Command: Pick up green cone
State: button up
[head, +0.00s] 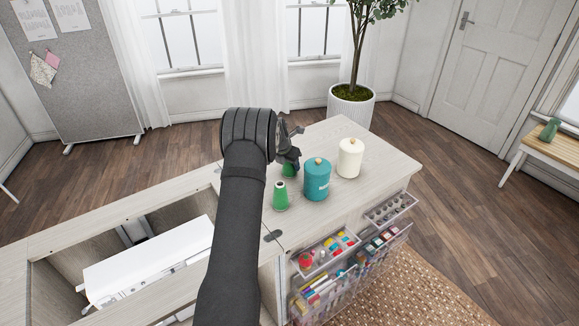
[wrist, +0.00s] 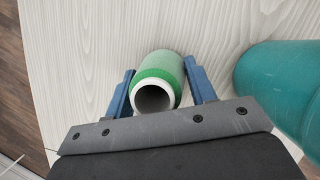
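A green cone (wrist: 158,68) with a white, hollow end stands on the pale wood cabinet top, between the two blue fingers of my gripper (wrist: 160,72) in the wrist view. The fingers look open, one on each side, with narrow gaps to the cone. In the head view my gripper (head: 291,157) is over a green cone (head: 289,171), which is partly hidden by it. A second green cone (head: 280,198) stands upright closer to the camera, beside my dark arm.
A teal canister (head: 316,180) stands close on the right, also in the wrist view (wrist: 285,90). A cream canister (head: 349,158) is beyond it. Open drawers with thread and sewing items (head: 330,253) hang below. The cabinet top's back right is clear.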

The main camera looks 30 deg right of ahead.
jog(key=c, duration=0.4)
jog(key=shift+c, duration=0.2)
